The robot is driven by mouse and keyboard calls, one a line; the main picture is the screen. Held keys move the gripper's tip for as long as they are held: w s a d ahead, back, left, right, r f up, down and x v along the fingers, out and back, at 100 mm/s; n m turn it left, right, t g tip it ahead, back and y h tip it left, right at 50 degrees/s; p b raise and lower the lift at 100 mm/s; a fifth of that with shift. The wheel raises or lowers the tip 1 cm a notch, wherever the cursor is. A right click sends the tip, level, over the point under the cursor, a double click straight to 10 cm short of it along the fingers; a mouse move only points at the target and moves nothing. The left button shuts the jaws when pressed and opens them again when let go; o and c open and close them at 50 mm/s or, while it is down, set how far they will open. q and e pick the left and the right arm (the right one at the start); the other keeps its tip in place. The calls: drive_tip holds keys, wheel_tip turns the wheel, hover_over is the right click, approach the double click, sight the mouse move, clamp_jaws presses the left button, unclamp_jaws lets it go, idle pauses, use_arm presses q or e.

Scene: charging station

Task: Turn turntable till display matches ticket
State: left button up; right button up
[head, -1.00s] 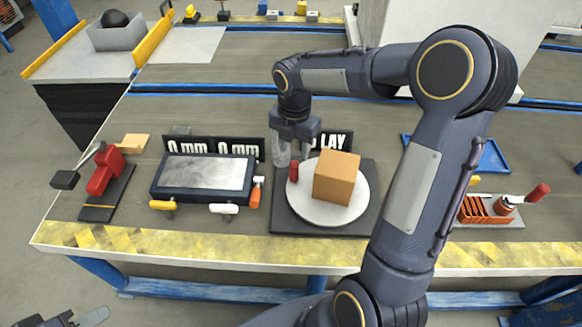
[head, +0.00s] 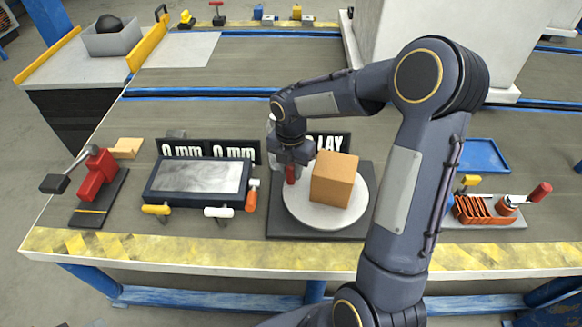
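The turntable is a round white plate (head: 300,209) on a dark square base (head: 285,229), right of the bench's middle. A brown box (head: 334,180) stands on it. A short red peg (head: 291,174) stands upright near the plate's left rim. My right gripper (head: 291,164) points down at the peg, its fingers around or just behind the peg's top; I cannot tell whether they grip it. A black sign (head: 329,143) behind reads "LAY", partly hidden by my arm. Only slight traces of my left gripper (head: 80,324) show at the bottom edge. I cannot make out a ticket.
A dark framed panel (head: 199,180) lies left of the turntable, with black "0 mm" signs (head: 185,150) behind it. A red clamp (head: 97,175) stands at far left. A blue tray (head: 482,155) and an orange rack (head: 478,209) are at right.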

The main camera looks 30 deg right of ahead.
sight(301, 213)
clamp_jaws()
drive_tip(key=shift+s+a, duration=0.1)
drive_tip(key=shift+a, duration=0.05)
drive_tip(key=shift+s+a+r+n+p, duration=0.15)
drive_tip(key=shift+s+a+n+p, duration=0.45)
drive_tip(key=shift+n+p, duration=0.55)
drive_tip(key=shift+s+a+n+p, duration=0.3)
drive_tip(key=shift+s+n+p, duration=0.45)
drive_tip(key=shift+n+p, duration=0.2)
drive_tip(key=shift+s+a+n+p, duration=0.3)
drive_tip(key=shift+s+n+p, duration=0.45)
drive_tip(key=shift+n+p, duration=0.2)
drive_tip(key=shift+s+a+n+p, duration=0.2)
drive_tip(key=shift+s+n+p, duration=1.35)
drive_tip(key=shift+n+p, duration=0.3)
drive_tip(key=shift+s+d+n+p, duration=0.2)
drive_tip(key=shift+s+n+p, duration=0.8)
drive_tip(key=shift+n, duration=0.2)
drive_tip(key=shift+s, duration=0.1)
drive_tip(key=shift+o, duration=2.2)
unclamp_jaws()
